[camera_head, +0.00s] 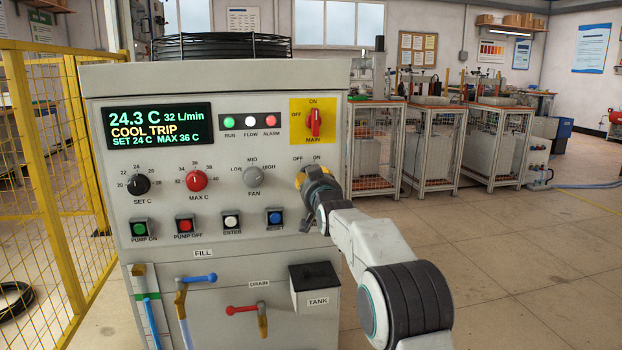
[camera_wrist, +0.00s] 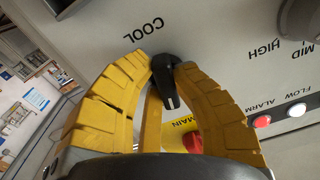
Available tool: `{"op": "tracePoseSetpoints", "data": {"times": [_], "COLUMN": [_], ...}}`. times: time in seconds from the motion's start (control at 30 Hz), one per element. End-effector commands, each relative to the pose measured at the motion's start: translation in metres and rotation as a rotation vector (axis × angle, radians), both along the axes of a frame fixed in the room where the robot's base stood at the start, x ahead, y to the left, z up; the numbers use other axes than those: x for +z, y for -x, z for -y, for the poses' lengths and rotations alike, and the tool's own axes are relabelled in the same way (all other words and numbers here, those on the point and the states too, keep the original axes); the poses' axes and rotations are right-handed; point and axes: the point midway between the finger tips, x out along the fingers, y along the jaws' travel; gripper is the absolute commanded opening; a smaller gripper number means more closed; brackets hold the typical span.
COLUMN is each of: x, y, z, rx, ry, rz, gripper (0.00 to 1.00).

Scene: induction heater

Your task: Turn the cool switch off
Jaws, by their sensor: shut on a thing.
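The cool switch is a black knob (camera_wrist: 168,84) with a white pointer line, beside the upside-down COOL label in the wrist view. My gripper (camera_wrist: 164,66) has its yellow fingers closed on both sides of this knob. The pointer line faces down in the wrist view, toward the MAIN plate; the OFF and ON labels do not show there. In the head view my gripper (camera_head: 305,178) is at the panel just below the OFF and ON labels. It hides the knob there, so I cannot tell which label the pointer is at.
The grey control panel (camera_head: 225,225) carries a display (camera_head: 157,130) reading COOL TRIP. A red main switch (camera_head: 314,123) on a yellow plate is above my gripper, the fan knob (camera_head: 254,177) to its left and the blue reset button (camera_head: 274,218) below left.

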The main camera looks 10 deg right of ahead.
Motion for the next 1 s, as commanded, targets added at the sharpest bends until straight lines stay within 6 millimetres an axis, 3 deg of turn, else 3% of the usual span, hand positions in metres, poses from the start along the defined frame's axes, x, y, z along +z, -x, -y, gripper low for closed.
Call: {"op": "tracePoseSetpoints", "data": {"times": [0.6,1.0], "x": [0.0071,0.0088], "y": [-0.0001,-0.0001], "z": [0.0012,0.0011], "rx": [-0.004,-0.005], "ry": [0.544,0.724], "rz": [0.007,0.007], "gripper": [0.0,0.0]}}
